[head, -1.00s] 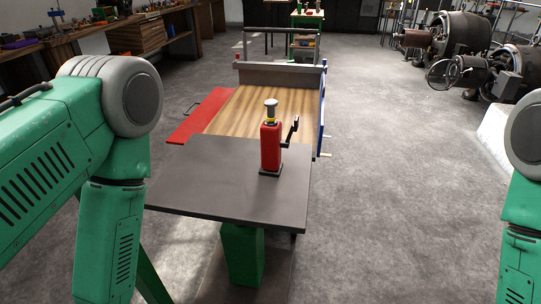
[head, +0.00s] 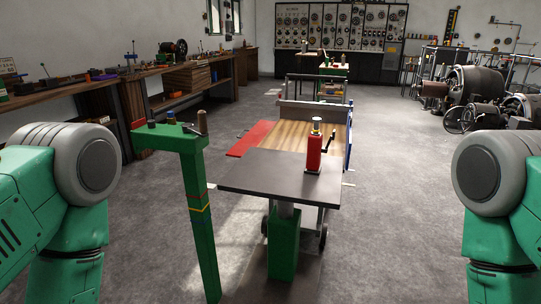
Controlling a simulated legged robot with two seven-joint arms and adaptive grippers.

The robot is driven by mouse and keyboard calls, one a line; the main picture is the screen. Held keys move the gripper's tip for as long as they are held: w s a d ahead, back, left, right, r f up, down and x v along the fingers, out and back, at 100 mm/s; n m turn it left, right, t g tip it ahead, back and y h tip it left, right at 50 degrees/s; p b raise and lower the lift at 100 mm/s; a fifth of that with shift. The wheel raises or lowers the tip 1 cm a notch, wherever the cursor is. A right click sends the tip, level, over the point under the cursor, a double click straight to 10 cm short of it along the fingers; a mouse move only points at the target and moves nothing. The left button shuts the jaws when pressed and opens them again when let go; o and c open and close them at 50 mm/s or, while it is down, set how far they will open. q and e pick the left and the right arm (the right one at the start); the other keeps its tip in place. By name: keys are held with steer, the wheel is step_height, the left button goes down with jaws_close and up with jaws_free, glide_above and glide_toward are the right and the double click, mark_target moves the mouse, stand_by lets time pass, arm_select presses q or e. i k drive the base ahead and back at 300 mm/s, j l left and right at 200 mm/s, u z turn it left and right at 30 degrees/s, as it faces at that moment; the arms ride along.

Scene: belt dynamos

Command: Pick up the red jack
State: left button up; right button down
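The red jack (head: 314,153) stands upright on the dark grey top (head: 262,178) of a cart, near its right rear corner. It has a dark base, a pale round head and a black crank handle on its right side. Nothing is holding it. My left and right arms show only as green links with grey joints at the left and right edges in the head view. Both of my grippers are out of view, so their state is hidden.
A green post (head: 197,220) with small items on top stands left of the cart. Behind the dark top lie a wooden surface (head: 289,135) and a red panel (head: 249,138). Workbenches line the left wall. Large machines (head: 472,93) stand right. Grey floor right of the cart is clear.

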mark_target(316, 149)
steer(key=i+l+u, duration=0.1)
steer(key=u, duration=0.85)
steer(key=l+u, duration=0.2)
steer(key=u, duration=0.3)
steer(key=i+l+u, duration=0.1)
steer(key=u, duration=0.4)
steer(key=l, duration=1.5)
steer(key=k+l, duration=0.1)
steer(key=l, duration=1.4)
steer(key=l+u, duration=0.05)
